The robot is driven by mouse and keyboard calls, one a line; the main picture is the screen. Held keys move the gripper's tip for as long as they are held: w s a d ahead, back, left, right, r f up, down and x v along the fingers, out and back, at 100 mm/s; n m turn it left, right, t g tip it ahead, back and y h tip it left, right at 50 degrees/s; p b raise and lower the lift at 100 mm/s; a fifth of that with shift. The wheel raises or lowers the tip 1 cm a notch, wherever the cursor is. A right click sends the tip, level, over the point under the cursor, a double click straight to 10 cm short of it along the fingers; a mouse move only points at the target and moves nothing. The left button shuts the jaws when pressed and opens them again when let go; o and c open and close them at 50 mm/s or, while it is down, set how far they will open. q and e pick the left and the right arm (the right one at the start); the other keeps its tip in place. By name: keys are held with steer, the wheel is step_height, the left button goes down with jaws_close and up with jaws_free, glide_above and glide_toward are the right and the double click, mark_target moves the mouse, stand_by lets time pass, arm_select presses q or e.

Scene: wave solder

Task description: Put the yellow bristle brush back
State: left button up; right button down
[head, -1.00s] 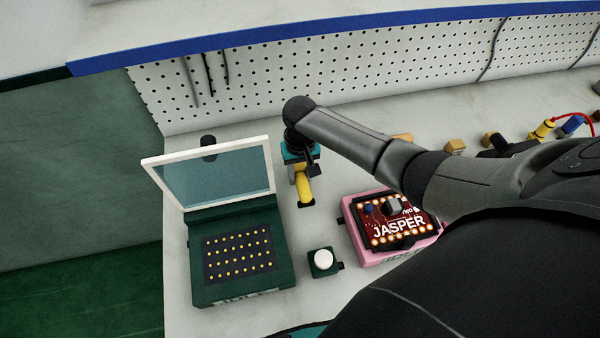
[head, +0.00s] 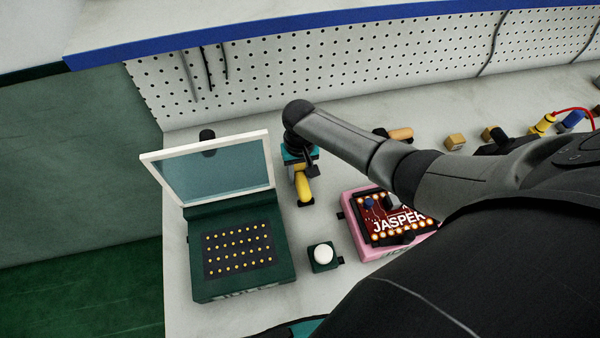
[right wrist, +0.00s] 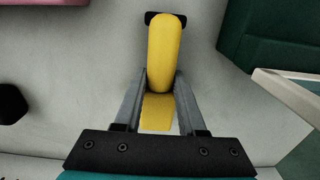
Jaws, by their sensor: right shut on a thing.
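The yellow bristle brush (head: 303,188) is upper centre in the head view, between the green lidded box and the pink box, close over the white table. My right gripper (head: 299,165) is shut on it. In the right wrist view the yellow handle (right wrist: 164,45) lies between the two grey fingers of my right gripper (right wrist: 162,78). A dark piece (right wrist: 164,18) shows at the handle's far end; whether it is the bristles or a separate thing I cannot tell. My left gripper is not in view.
The green box (head: 240,285) with its glassy lid raised stands left of the brush. A white round button (head: 323,253) sits in front. The pink box (head: 372,250) with a red JASPER board is right, partly behind my arm. A pegboard (head: 350,70) runs behind. Small blocks (head: 454,142) lie farther right.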

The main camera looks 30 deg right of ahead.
steer(key=shift+f, duration=0.25)
steer(key=shift+c, duration=2)
jaws_free()
steer(key=shift+r, duration=0.1)
